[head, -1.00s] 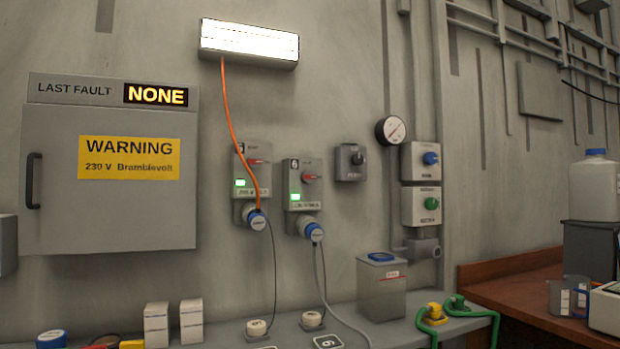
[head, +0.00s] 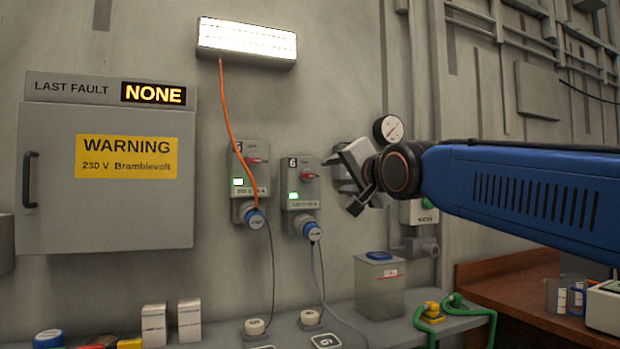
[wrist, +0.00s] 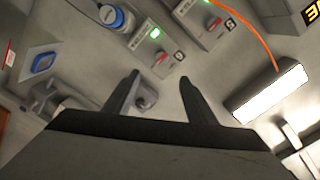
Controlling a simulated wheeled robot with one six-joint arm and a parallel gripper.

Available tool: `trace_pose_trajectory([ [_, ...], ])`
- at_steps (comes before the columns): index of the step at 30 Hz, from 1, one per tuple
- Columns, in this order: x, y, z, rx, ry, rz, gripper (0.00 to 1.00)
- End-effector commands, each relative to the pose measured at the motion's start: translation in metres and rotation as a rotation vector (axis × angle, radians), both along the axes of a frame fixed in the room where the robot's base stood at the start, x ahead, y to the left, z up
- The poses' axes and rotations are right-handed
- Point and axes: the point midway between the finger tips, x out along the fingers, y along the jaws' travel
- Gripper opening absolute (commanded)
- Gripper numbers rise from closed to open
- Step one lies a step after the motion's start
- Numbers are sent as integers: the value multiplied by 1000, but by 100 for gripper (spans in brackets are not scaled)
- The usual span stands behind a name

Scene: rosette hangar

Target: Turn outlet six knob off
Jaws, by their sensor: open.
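Outlet six (head: 301,190) is a grey wall box marked 6, with a lit green indicator and a red knob (head: 308,176) on its front. A blue-capped plug (head: 313,232) sits at its bottom. My gripper (head: 343,184) is just right of the outlet, open, with nothing between its fingers. In the wrist view the open fingers (wrist: 158,80) point toward the wall, and the red knob (wrist: 162,58) shows beyond them, apart from both fingertips. The knob's handle looks tilted in the head view; its exact setting is too small to tell.
A similar outlet (head: 248,180), marked 5 in the wrist view, stands left with an orange cable (head: 229,115). A pressure gauge (head: 388,128) is behind my arm. My gripper partly hides a grey switch box. A bench (head: 395,330) with a grey canister (head: 378,285) lies below.

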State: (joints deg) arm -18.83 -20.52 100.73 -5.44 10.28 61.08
Motion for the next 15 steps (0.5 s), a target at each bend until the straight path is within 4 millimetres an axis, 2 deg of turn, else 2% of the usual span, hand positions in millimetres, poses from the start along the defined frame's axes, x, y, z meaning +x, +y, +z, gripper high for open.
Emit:
trace_pose_trajectory([
  [7,18,8,4,13,-5,3,51],
  [15,58,20,3,12,-4,2,51],
])
